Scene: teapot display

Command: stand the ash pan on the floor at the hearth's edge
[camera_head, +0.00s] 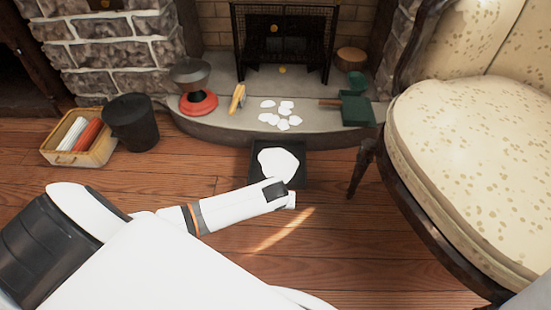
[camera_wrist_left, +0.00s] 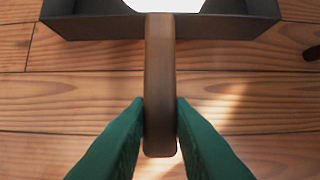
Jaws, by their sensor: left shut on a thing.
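The ash pan (camera_head: 253,160) is a dark, shallow square tray with a white mass in it, just in front of the curved front edge of the grey hearth (camera_head: 225,128). Its near wall (camera_wrist_left: 100,27) fills the top of the left wrist view. A brown handle (camera_wrist_left: 160,70) runs from it toward me. My left gripper (camera_wrist_left: 160,108) is shut on this handle, with one green finger on each side. The left arm hides the handle in the head view. I cannot tell whether the pan touches the floor. My right gripper is not in view.
On the hearth are white flakes (camera_head: 283,118), a green dustpan (camera_head: 356,108), a yellow brush (camera_head: 238,97) and a red-based object (camera_head: 198,103). A dark bucket (camera_head: 131,122) and a crate (camera_head: 79,149) stand left. An armchair (camera_head: 478,150) blocks the right. Wood floor is open between.

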